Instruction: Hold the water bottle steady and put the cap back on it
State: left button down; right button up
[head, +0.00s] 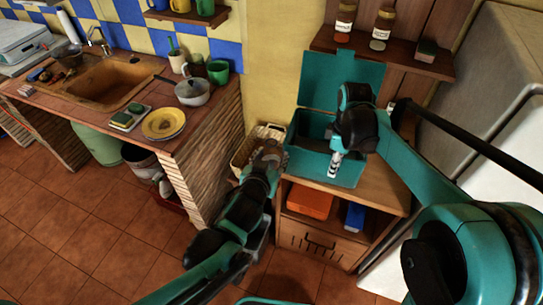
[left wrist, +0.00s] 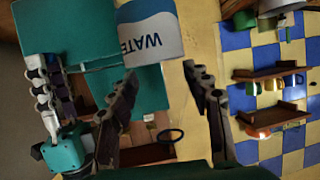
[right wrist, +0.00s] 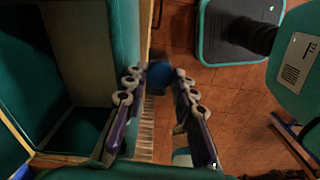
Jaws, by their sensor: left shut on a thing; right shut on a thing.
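The water bottle (left wrist: 150,38), with a white and blue label reading WATE, shows in the left wrist view. My left gripper (left wrist: 162,72) is shut on it, one finger on each side; the bottle's top is out of that frame. In the head view my left gripper (head: 268,153) is left of the teal box and hides the bottle. My right gripper (right wrist: 159,74) is shut on the round blue cap (right wrist: 160,78), held between its fingertips. In the head view my right gripper (head: 334,166) is in front of the teal box, apart from the left one; the cap cannot be made out there.
An open teal box (head: 300,155) stands on a wooden cabinet (head: 385,200), its lid (head: 315,75) raised. A wicker basket (head: 245,150) is behind my left gripper. A shelf (head: 430,66) with jars hangs above.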

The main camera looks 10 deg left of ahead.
jog(key=a+r+m, duration=0.3)
jog(key=a+r, duration=0.7)
jog(key=r, duration=0.1)
notch_tip(320, 180, up, 10)
jog(key=m, duration=0.3)
send_over(271, 139)
jog(key=shift+w+r, duration=0.1)
jog(key=shift+r, duration=0.05)
jog(key=shift+f, duration=2.05)
jog(key=shift+f, duration=0.9)
jog(key=shift+f, duration=0.55)
jog(key=shift+m, duration=0.3)
